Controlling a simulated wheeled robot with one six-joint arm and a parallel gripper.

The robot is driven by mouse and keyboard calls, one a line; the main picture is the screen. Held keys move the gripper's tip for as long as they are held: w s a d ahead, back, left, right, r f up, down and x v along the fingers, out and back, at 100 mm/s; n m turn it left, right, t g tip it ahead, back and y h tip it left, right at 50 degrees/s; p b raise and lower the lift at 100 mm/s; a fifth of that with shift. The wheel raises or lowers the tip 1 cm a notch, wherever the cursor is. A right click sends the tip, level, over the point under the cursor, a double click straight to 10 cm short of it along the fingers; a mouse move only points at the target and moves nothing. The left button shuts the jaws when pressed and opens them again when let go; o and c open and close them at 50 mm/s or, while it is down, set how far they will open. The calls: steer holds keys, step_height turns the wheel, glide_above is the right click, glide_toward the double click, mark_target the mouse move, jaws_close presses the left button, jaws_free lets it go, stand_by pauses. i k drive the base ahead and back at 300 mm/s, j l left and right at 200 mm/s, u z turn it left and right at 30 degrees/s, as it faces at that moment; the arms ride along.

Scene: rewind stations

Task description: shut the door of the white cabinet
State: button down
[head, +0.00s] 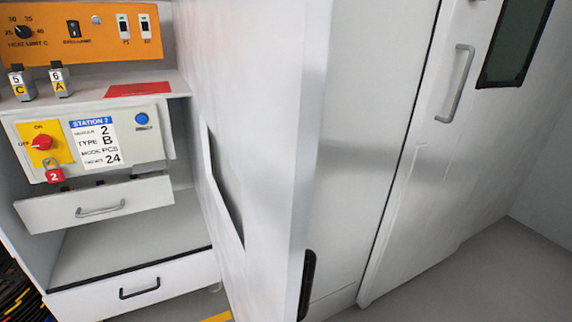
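A tall white cabinet (350,200) fills the middle of the head view, close to the camera. Its near edge runs top to bottom, and a black recessed grip (307,285) sits low beside that edge. To its right is a white door panel (440,190) with a grey bar handle (456,85) and a dark window (515,42). A dark vertical gap separates this panel from the cabinet face. I cannot tell how far the door stands open or where its hinge is. My gripper is not in view.
At left stands a workstation with an orange panel (95,50), a Station 2 control box (140,140), a red padlock (54,174), an upper drawer (100,203) and a lower drawer (140,287). Grey floor (500,275) is clear at lower right.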

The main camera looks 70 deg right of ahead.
mark_target(259, 68)
steer(key=k+l, duration=0.3)
steer(key=l, duration=0.2)
steer(key=k+l, duration=0.65)
steer(key=l, duration=0.3)
steer(key=k+l, duration=0.35)
steer(key=l, duration=0.15)
steer(key=k+l, duration=0.3)
steer(key=l, duration=0.15)
steer(key=i+j+u, duration=0.15)
steer(key=j+u, duration=0.15)
